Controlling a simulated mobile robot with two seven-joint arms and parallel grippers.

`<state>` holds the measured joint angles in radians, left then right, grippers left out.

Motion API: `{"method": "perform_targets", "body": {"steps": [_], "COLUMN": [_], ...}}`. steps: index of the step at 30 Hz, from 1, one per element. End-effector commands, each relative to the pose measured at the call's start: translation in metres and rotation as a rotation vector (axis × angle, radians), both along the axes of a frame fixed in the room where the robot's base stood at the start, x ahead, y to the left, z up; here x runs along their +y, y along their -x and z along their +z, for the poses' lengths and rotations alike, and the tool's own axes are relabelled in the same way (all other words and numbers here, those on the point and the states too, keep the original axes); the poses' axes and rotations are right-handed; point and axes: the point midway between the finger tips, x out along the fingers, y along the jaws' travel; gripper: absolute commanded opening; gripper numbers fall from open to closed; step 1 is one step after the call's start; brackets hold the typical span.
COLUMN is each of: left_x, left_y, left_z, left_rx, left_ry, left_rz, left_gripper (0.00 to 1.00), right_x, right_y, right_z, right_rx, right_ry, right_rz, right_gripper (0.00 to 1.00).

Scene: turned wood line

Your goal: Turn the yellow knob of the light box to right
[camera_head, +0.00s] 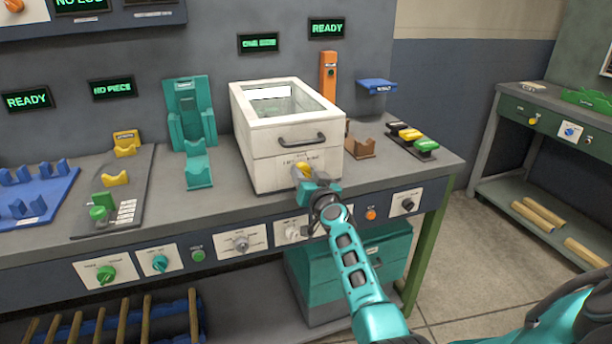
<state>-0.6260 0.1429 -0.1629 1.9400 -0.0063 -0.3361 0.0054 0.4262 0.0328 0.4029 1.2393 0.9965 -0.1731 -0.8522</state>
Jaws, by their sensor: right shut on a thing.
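The light box (262,170) is a white box with a glass window in its top and a dark handle on its front. It stands on the grey workbench. Its yellow knob (301,170) is low on the front face and partly hidden by my right gripper (306,178). My right gripper is at the front of the box, shut on the yellow knob, with the teal arm reaching up from the lower right. The knob's exact pointing direction is hard to tell. My left gripper is not in view.
A teal stand (190,120) is left of the box. A brown cradle (361,147) and a panel with yellow and green buttons (425,144) are to its right. Several knobs line the bench front, including a green one (105,273). A second bench (540,107) stands at right.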

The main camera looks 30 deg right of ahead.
Motion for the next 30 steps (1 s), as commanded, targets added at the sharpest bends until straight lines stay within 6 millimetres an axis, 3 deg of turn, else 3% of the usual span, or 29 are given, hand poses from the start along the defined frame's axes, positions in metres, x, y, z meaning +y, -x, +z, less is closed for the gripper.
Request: {"method": "perform_targets", "body": {"steps": [30], "left_x": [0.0], "left_y": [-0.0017], "left_z": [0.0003], "left_rx": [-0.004], "left_ry": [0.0], "left_rz": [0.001], "left_gripper": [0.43], "right_x": [-0.0002], "right_y": [0.0003], "right_z": [-0.0015], "right_rx": [-0.106], "right_ry": [-0.451], "right_rz": [0.001], "right_gripper": [0.13]}}
